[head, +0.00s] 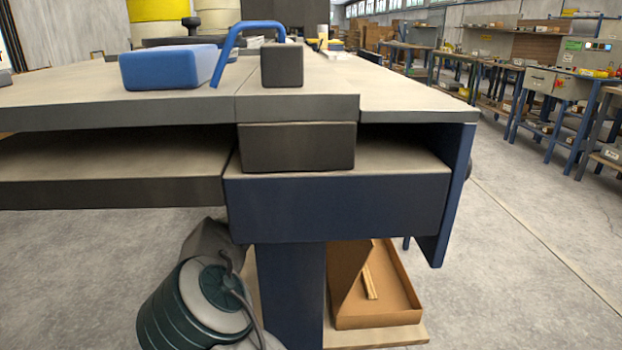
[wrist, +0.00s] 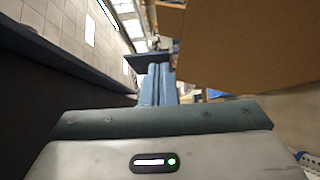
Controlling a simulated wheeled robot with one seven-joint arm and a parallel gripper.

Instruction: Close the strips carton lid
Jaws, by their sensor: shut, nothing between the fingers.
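The strips carton (head: 402,289) is a shallow brown cardboard box on a low shelf under the bench, right of the dark blue post in the head view. Its lid (head: 345,275) is raised at a steep tilt on the left side. Light strips (head: 370,282) lie inside. In the wrist view my gripper (wrist: 159,70) has its blue fingers together with nothing between them. A large brown cardboard surface (wrist: 250,45), apparently the lid, fills the upper right beside the fingers; I cannot tell whether they touch. My gripper is hidden in the head view.
The bench (head: 170,110) with a lower shelf spans overhead. A dark blue post (head: 290,295) stands left of the carton. Open floor (head: 520,280) lies to the right.

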